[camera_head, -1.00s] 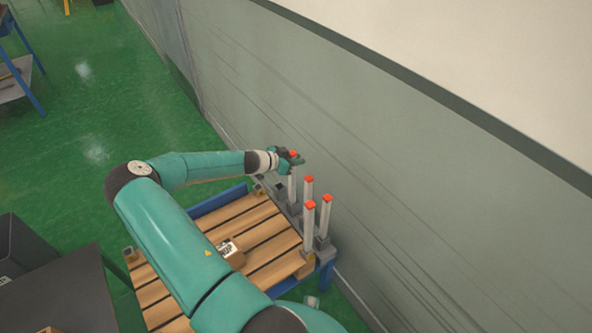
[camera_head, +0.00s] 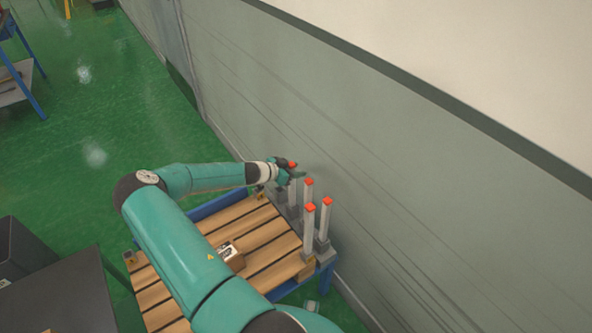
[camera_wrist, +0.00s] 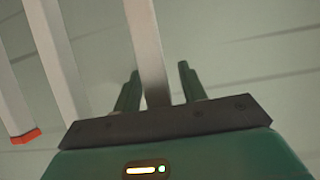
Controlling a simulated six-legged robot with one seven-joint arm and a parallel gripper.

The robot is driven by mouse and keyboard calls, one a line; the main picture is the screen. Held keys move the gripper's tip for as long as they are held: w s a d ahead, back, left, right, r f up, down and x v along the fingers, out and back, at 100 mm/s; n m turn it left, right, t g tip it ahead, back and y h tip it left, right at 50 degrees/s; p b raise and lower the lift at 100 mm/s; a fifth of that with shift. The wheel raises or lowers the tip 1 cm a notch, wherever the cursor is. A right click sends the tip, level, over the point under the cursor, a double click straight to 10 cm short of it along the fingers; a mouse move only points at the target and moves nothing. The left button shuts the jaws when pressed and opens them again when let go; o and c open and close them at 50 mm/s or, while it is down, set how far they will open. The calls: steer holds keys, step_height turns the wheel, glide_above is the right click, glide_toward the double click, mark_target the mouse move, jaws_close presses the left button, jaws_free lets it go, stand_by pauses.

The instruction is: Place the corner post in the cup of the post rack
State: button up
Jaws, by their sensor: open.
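The corner post is a pale square bar with a red top (camera_head: 292,164). It stands upright at the far end of the row of posts. My gripper (camera_head: 288,174) is open around its upper part. In the wrist view the post (camera_wrist: 146,45) runs between my two spread green fingers (camera_wrist: 158,92), with gaps visible beside it. The post rack (camera_head: 322,246) has grey cup blocks along the pallet's right side. The post's foot is over the far blocks, but I cannot see clearly how it sits in its cup.
Three other red-topped posts (camera_head: 309,215) stand close by on the near side; two show at left in the wrist view (camera_wrist: 60,60). A wooden slatted pallet (camera_head: 262,232) carries a small brown box (camera_head: 231,257). The grey wall (camera_head: 400,200) is close behind the rack.

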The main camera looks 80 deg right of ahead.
steer(key=v, duration=1.1)
steer(key=shift+w+a, duration=0.2)
steer(key=w+a+r+n+t+y, duration=0.2)
steer(key=w+a+r+n+t, duration=0.3)
steer(key=a, duration=0.6)
steer(key=w+a+r+n+t+y, duration=0.1)
steer(key=w+a+r+n+y, duration=0.2)
steer(key=w+a+r, duration=0.6)
steer(key=w+a+r+n+t+y, duration=0.2)
steer(key=w+a+r+n+t, duration=0.1)
steer(key=a, duration=0.9)
steer(key=s+a+r+n+t+y, duration=0.1)
steer(key=s+a+r+n, duration=0.2)
steer(key=a+r+n, duration=0.2)
steer(key=s+a+r+n+t, duration=0.2)
steer(key=a+r+n, duration=0.3)
steer(key=a, duration=0.6)
steer(key=s+a+r+n+t+y, duration=0.1)
steer(key=s+a+r+n, duration=0.3)
steer(key=a, duration=0.4)
steer(key=shift+s+a+r+n+t+y, duration=0.2)
steer(key=shift+s+r+n+t+y, duration=0.25)
steer(key=shift+r, duration=0.45)
